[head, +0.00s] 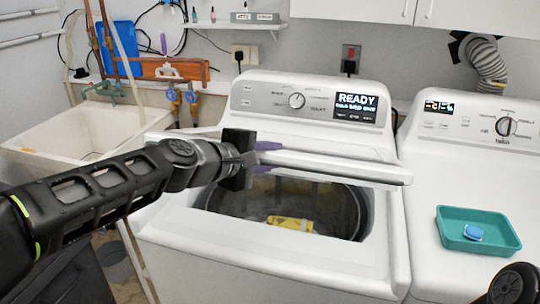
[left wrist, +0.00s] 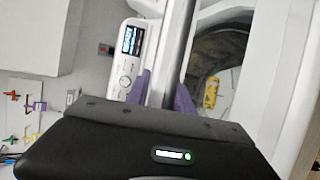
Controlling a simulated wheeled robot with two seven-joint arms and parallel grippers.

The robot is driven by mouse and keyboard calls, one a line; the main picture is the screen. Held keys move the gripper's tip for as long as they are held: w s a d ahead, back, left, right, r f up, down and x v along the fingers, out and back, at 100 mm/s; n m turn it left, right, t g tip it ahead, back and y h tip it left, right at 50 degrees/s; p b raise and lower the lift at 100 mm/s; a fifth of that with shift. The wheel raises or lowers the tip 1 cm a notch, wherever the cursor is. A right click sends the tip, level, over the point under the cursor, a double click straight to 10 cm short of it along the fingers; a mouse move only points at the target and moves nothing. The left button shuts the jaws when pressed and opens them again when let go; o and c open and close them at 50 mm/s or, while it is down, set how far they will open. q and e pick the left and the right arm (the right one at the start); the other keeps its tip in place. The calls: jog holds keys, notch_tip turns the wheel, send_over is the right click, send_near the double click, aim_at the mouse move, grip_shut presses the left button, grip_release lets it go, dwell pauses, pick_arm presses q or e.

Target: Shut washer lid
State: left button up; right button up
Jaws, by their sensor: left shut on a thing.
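The white washer (head: 270,265) stands in the middle of the head view, its drum opening partly uncovered. Its lid (head: 345,168) is raised above the opening and shows nearly edge-on. My left gripper (head: 266,158) is shut on the lid's front edge, one purple finger above and one below. The left wrist view shows the lid (left wrist: 165,60) between the two purple fingers. A yellow item (head: 290,223) lies inside the drum. My right gripper's fingers are not visible; only a dark part of my arm shows at the lower right.
A dryer (head: 460,160) stands close to the washer's right, with a teal tray (head: 452,235) holding a blue object (head: 473,232) on top. A utility sink (head: 75,130) stands at the left. The washer's control panel (head: 300,98) rises behind the lid.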

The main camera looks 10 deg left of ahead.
pick_arm(q)
grip_shut()
dwell(0.8)
